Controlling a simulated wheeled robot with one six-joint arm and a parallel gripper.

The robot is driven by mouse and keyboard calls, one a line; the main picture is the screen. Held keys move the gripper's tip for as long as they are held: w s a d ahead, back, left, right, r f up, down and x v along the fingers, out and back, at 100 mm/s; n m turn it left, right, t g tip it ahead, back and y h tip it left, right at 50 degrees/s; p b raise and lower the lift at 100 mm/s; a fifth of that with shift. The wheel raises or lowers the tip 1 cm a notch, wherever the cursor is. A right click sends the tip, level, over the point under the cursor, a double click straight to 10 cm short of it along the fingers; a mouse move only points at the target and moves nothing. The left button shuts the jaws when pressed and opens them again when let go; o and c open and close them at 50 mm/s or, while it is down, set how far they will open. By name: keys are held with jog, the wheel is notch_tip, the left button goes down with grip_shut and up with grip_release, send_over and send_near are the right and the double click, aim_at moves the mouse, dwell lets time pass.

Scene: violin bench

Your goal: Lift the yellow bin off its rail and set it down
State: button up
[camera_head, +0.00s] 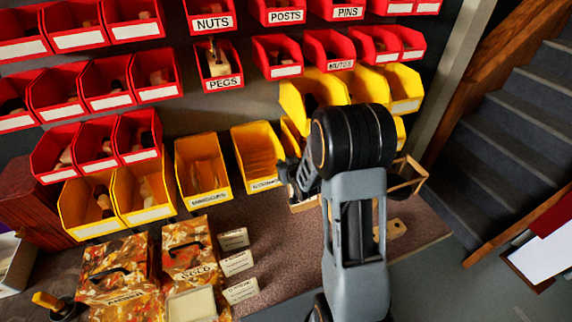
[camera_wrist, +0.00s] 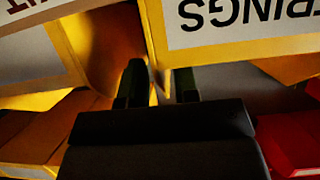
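Several yellow bins hang in rows; I cannot tell which one the task means. The one nearest my gripper is an open-topped yellow bin (camera_head: 257,150) with a white front label too small to read. My gripper (camera_head: 293,178) is at that bin's right front, partly hidden behind my own arm. In the wrist view, my gripper's two dark fingers (camera_wrist: 161,86) stand apart. A yellow bin's side edge (camera_wrist: 153,45) lies at the gap between them; contact cannot be told. A yellow bin with a white label ending in "RINGS" (camera_wrist: 240,20) appears upside down at the upper right.
Another yellow bin (camera_head: 202,170) hangs close at the left, and a larger yellow bin (camera_head: 312,92) is above right. Red bins (camera_head: 215,65) fill the upper rows. The bench (camera_head: 290,250) has bare room in front; patterned boxes (camera_head: 115,265) stand at its left.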

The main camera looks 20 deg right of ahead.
grip_shut()
dwell(0.8)
